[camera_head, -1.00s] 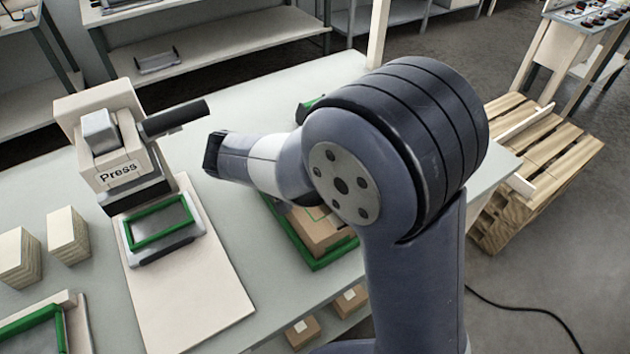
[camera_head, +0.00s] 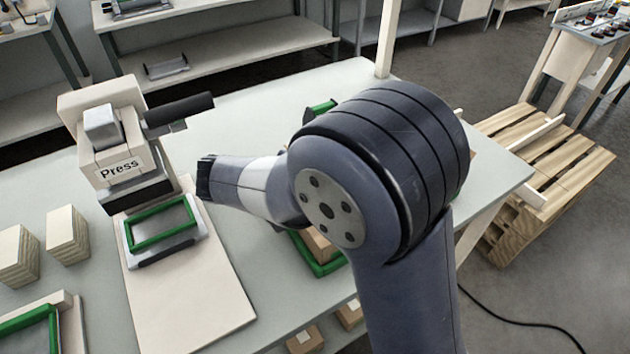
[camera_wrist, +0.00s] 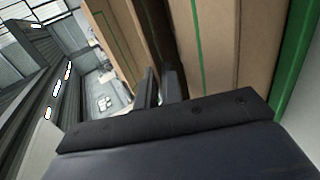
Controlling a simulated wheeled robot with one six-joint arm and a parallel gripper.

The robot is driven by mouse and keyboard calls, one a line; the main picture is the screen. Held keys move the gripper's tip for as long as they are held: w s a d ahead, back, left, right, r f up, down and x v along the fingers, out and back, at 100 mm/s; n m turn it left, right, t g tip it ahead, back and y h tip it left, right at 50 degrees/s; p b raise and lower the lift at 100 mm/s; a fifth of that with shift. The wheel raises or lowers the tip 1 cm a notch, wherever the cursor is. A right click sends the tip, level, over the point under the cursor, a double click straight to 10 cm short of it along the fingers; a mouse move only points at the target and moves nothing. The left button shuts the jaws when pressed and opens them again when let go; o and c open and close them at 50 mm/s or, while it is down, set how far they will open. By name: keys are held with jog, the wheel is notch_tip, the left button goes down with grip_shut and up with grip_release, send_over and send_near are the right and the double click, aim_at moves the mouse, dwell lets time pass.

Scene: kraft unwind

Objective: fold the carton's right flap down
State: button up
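The brown carton (camera_head: 319,243) sits inside a green-edged tray (camera_head: 325,268), mostly hidden behind my arm in the head view. In the wrist view, a brown carton panel with a green line (camera_wrist: 117,40) stands at upper left, and another brown carton face (camera_wrist: 215,45) fills the upper right. My gripper (camera_wrist: 160,85) shows there as two dark fingers close together, shut, with nothing seen held between them. The fingers are at the dark gap between the brown faces; I cannot tell whether they touch. Which panel is the right flap is unclear. The head view hides my gripper behind the arm.
A press (camera_head: 118,150) with a dark handle stands at the left on a pale board (camera_head: 190,300), with a green frame (camera_head: 162,224) before it. Two tan blocks (camera_head: 67,235) stand further left. A wooden pallet (camera_head: 545,165) lies right of the table (camera_head: 260,110).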

jog(key=o, duration=0.4)
jog(key=shift+c, duration=0.2)
